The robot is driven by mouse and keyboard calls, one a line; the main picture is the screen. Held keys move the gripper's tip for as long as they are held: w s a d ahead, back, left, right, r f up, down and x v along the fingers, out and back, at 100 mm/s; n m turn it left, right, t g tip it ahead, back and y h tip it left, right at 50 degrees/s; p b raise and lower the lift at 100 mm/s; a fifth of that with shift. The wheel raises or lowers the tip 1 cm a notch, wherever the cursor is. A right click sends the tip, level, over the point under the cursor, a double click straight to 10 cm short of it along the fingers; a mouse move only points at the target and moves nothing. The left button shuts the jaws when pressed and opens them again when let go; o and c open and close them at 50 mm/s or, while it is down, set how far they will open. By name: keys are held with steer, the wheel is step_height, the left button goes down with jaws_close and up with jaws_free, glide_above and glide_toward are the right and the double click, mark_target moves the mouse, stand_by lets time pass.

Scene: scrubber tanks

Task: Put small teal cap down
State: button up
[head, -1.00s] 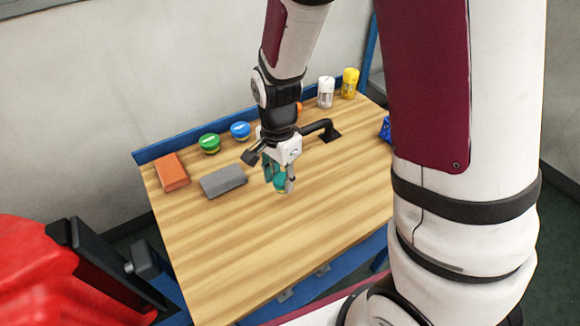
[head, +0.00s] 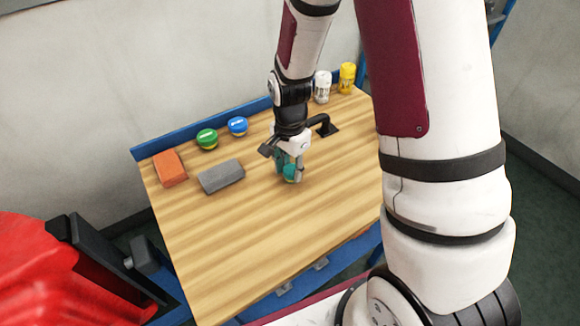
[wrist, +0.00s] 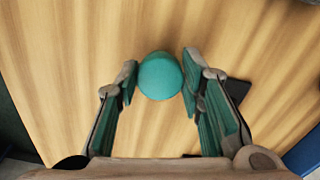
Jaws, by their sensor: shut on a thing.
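The small teal cap (wrist: 160,76) is round and sits between the two fingertips of my gripper (wrist: 158,82) in the wrist view. My gripper is shut on it. In the head view the teal cap (head: 290,172) shows low between the fingers of my gripper (head: 289,170), over the right-middle part of the wooden table top (head: 245,235). I cannot tell whether the cap touches the wood.
A grey block (head: 221,177) and an orange block (head: 170,168) lie to the left. Green (head: 206,139) and blue (head: 238,126) lids sit near the back edge. White (head: 322,87) and yellow (head: 347,77) containers stand at the back right. The front of the table is clear.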

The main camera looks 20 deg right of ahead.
mark_target(290, 170)
steer(key=shift+f, duration=0.2)
steer(key=o, duration=0.9)
steer(key=shift+o, duration=0.2)
steer(key=shift+r, duration=0.1)
step_height(290, 170, up, 12)
steer(key=s+r+n+t, duration=0.4)
steer(key=s+r+n, duration=0.9)
steer(key=s+r, duration=0.3)
steer(key=s, duration=0.3)
steer(key=shift+s+d+r+t, duration=0.2)
steer(key=shift+r+t, duration=0.1)
steer(key=shift+t, duration=0.1)
